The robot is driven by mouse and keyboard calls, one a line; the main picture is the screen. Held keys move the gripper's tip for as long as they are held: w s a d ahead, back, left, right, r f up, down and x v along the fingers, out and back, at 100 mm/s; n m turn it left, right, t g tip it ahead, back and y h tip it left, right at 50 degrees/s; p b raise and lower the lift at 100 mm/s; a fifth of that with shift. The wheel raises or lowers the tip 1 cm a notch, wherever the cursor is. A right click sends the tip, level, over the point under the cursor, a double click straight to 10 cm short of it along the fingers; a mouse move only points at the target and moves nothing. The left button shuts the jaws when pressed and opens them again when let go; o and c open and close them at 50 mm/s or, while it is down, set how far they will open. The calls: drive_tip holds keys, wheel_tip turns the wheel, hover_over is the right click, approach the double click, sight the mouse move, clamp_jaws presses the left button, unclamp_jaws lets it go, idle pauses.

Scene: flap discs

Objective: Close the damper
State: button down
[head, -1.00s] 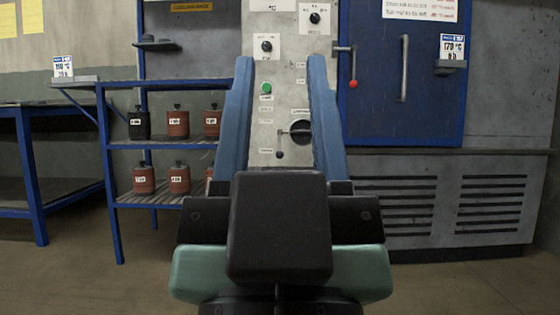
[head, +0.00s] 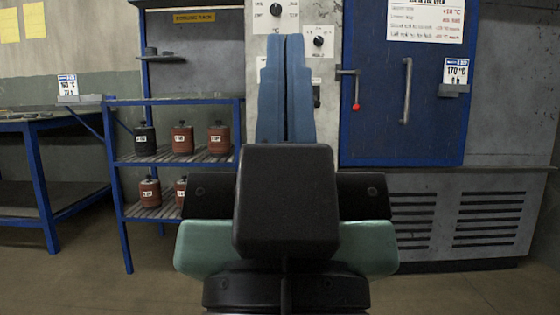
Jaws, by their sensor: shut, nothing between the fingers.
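My gripper (head: 286,42) is shut and empty, its two blue fingers side by side and pointing up in front of the grey control panel (head: 330,130). The panel shows a black knob (head: 276,10) above the fingertips and another knob (head: 319,41) just right of them. A small dark part (head: 317,95) shows at the right side of the fingers; I cannot tell what it is. The round dark fitting with a lever, seen lower on the panel earlier and perhaps the damper, is now hidden behind my gripper. Its position cannot be seen, nor any contact.
Right of the panel is a blue door (head: 385,130) with a long handle (head: 407,90) and a red-tipped lever (head: 355,95). A blue shelf rack (head: 125,215) with several small canisters stands left, and a blue table (head: 40,150) at far left. Bare floor shows in front.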

wheel_tip(320, 180, up, 17)
drive_tip(key=p, duration=1.4)
drive_tip(key=shift+f, duration=0.2)
drive_tip(key=shift+f, duration=0.1)
